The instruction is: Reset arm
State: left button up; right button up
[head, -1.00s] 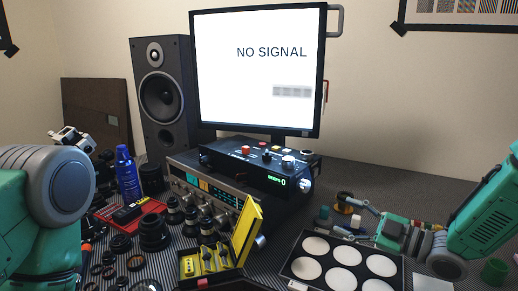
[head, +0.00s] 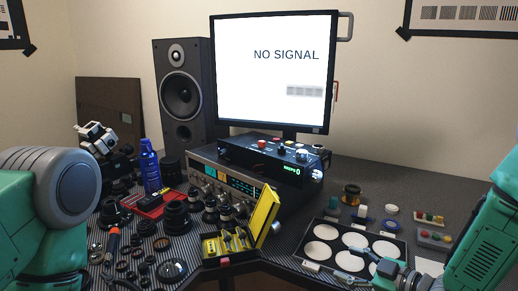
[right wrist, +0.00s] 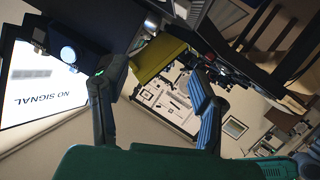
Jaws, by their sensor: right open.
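My right gripper (head: 352,264) is low at the right in the head view, over the front part of a dark tray with white round pads (head: 298,250). In the right wrist view its two fingers (right wrist: 152,88) are spread wide with nothing between them. My left arm's large grey and green joint fills the left edge of the head view; its gripper is not seen.
An open yellow case (head: 262,212) stands left of the tray. Lens parts (head: 174,217) crowd the left of the table, near a blue bottle (head: 150,166). A monitor (head: 270,85), control box (head: 240,160) and speaker (head: 182,95) stand behind. Small coloured pieces (head: 432,236) lie at right.

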jog(key=s+d+f+m+g+h, duration=0.1)
jog(key=s+f+m+g+h, duration=0.4)
jog(key=s+f, duration=0.8)
jog(key=s+d+f+m+g+h, duration=0.2)
jog(key=s+d+m+g, duration=0.1)
jog(key=s, duration=0.8)
jog(key=s+d+f+m+g+h, duration=0.2)
jog(key=s+f+m, duration=0.1)
jog(key=s, duration=0.7)
jog(key=shift+s+d+f+m+g+h, duration=0.15)
jog(key=shift+s+d+m+g+h, duration=0.15)
jog(key=shift+s+d+m+g, duration=0.1)
jog(key=shift+w, duration=0.2)
jog(key=shift+s, duration=0.1)
